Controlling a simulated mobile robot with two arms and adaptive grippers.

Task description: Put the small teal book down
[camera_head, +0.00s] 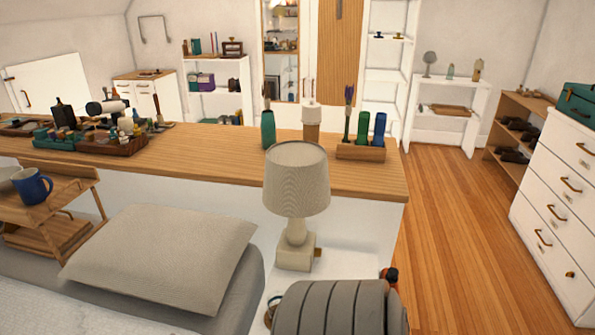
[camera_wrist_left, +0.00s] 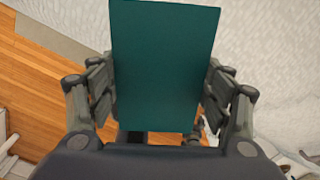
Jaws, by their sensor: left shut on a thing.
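The small teal book (camera_wrist_left: 165,65) fills the middle of the left wrist view, with its flat cover facing the camera and its long side running up the picture. My left gripper (camera_wrist_left: 160,88) is shut on it, with one finger at each side edge. The book hides what lies straight behind it. Pale textured fabric shows behind it at the upper right, and wood floor at the left. Neither the book nor my left gripper can be made out in the head view.
In the head view, a grey pillow (camera_head: 165,255) lies on the bed. A lamp (camera_head: 297,185) stands on a white bedside surface (camera_head: 345,262). The wooden counter (camera_head: 220,160) behind has clear stretches between its objects. A blue mug (camera_head: 32,186) sits on a wooden stand at left.

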